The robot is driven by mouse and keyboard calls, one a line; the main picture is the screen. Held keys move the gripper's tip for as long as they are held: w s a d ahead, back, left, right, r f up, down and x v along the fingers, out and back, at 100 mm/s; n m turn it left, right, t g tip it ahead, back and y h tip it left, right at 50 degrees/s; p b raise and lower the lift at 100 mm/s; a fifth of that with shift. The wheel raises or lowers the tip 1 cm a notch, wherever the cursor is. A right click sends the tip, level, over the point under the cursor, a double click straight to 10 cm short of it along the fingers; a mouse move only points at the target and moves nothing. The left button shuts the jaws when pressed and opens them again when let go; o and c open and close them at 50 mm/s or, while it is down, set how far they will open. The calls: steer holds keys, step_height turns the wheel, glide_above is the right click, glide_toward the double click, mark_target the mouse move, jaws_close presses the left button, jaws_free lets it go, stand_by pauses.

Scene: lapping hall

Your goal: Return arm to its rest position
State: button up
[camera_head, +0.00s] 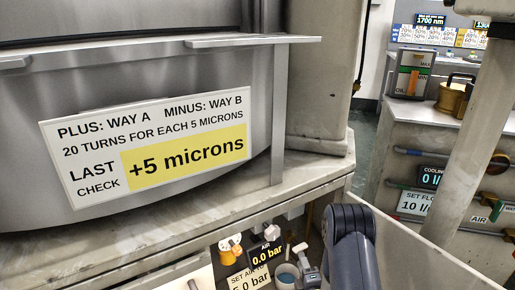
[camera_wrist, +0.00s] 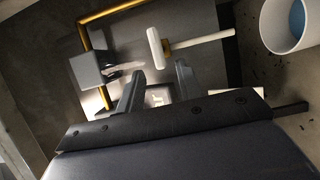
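My gripper (camera_wrist: 160,74) shows in the wrist view with its two dark fingers apart and nothing clearly held between them. Just beyond the fingertips is a white T-shaped handle (camera_wrist: 155,47) with a gold collar and a white rod; I cannot tell whether a finger touches it. To its left is a grey block (camera_wrist: 92,66) with a dark and pale lever. In the head view my dark arm reaches down at the bottom centre, low beside the bench, and hides part of what lies there. The gripper itself is not clear in that view.
A white cup (camera_wrist: 288,25) with blue inside and a gold pipe (camera_wrist: 88,40) are close by. A metal bench edge (camera_head: 200,225) and a sign board (camera_head: 150,147) stand left of the arm. A pale post (camera_head: 472,130) and a side bench (camera_head: 425,115) are right.

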mark_target(297, 248)
steer(key=w, duration=0.2)
steer(key=w+b, duration=0.1)
steer(key=w, duration=0.1)
steer(key=w+a, duration=0.1)
steer(key=w, duration=0.1)
steer(key=shift+m, duration=0.3)
